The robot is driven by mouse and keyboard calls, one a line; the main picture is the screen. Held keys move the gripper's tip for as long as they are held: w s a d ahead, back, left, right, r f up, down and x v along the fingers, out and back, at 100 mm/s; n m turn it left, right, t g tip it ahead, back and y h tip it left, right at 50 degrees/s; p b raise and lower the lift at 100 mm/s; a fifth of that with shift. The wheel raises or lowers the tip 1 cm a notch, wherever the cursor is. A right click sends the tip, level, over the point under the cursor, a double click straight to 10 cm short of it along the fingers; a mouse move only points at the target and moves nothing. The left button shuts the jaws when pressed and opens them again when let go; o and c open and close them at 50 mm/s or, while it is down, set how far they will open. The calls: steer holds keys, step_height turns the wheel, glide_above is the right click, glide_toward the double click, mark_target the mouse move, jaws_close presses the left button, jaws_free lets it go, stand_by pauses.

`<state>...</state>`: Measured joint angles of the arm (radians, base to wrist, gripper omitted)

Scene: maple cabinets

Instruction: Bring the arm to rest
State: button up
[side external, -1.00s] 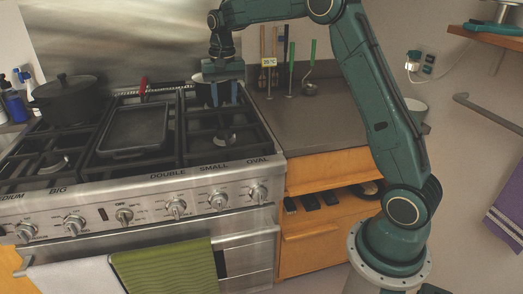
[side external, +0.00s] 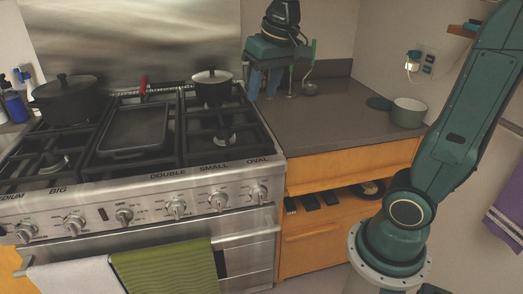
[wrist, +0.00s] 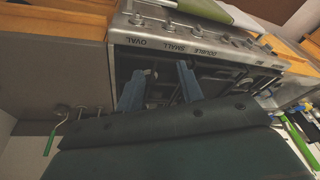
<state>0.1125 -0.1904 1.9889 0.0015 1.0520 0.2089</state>
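My gripper (side external: 264,92) hangs with its fingers pointing down, above the back left part of the counter, just right of the stove. In the wrist view its two blue fingers (wrist: 160,90) are spread apart with nothing between them. My gripper is clear of the small lidded pot (side external: 212,92), which sits on the stove's back right burner. My gripper hides part of the wall behind it and some of the hanging utensils.
The stove (side external: 140,185) also holds a large black pot (side external: 66,102) and a rectangular griddle pan (side external: 135,130). A green-grey pot (side external: 408,113) stands on the counter (side external: 325,125) at right. Utensils with green handles (side external: 312,70) hang behind my gripper. The counter's middle is clear.

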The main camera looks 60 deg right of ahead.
steer(key=s+a+f+n+t, duration=0.1)
steer(key=s+a+f+n, duration=0.1)
steer(key=s, duration=0.5)
steer(key=s+a+f+n+t, duration=0.1)
steer(key=s+f, duration=0.1)
steer(key=s, duration=0.5)
steer(key=shift+s+a+f+n, duration=0.35)
steer(key=shift+s+n, duration=0.05)
